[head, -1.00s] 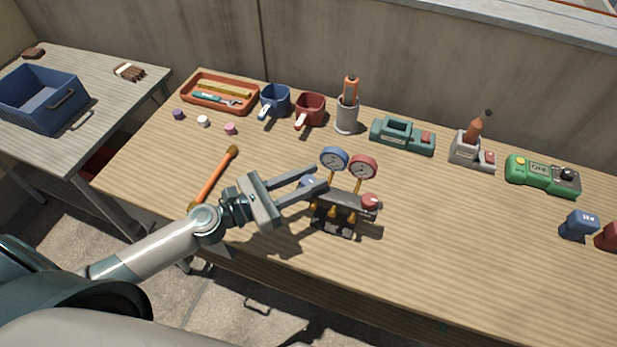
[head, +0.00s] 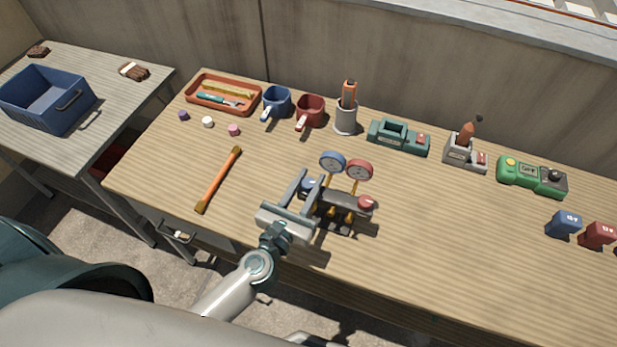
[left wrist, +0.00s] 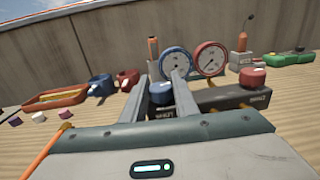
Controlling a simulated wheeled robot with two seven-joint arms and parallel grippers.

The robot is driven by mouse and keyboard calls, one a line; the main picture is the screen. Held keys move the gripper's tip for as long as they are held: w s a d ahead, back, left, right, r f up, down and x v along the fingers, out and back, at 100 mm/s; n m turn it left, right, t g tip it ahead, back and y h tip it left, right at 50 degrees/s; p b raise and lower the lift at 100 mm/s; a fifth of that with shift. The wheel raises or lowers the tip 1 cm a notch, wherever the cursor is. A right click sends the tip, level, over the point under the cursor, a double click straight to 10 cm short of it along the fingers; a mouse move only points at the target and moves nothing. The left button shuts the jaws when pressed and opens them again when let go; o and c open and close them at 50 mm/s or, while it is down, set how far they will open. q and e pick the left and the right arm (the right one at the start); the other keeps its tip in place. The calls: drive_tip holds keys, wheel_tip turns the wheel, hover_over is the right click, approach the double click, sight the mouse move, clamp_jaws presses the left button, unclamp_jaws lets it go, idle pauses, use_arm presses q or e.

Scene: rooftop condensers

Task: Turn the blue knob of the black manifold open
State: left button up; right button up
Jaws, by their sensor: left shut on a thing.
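The black manifold (head: 338,202) stands on the wooden workbench, with a blue gauge (head: 332,161) and a red gauge (head: 359,170) above it. Its blue knob (head: 309,184) is at its left end and its red knob (head: 366,203) at its right end. My left gripper (head: 309,180) has its two fingers on either side of the blue knob and is shut on it. In the left wrist view the blue knob (left wrist: 161,93) sits between the fingers, partly hidden by them. My right gripper is not in view.
An orange-handled tool (head: 219,180) lies left of the manifold. Behind are an orange tray (head: 222,108), a blue mug (head: 277,101), a red mug (head: 310,111) and a grey cup (head: 345,119). Bench space right of the manifold is clear up to a blue block (head: 563,224).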

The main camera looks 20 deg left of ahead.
use_arm(q)
drive_tip(key=n+y, duration=0.1)
drive_tip(key=y, duration=0.1)
drive_tip(key=n+y+b, duration=0.1)
drive_tip(key=y, duration=0.1)
drive_tip(key=shift+d+f+n, duration=0.1)
drive_tip(key=shift+f+n, duration=0.05)
drive_tip(key=shift+n, duration=0.15)
drive_tip(key=shift+n+g+y+b, duration=0.4)
drive_tip(key=shift+n+y+b, duration=0.6)
drive_tip(key=shift+y, duration=0.7)
drive_tip(key=o, duration=1.1)
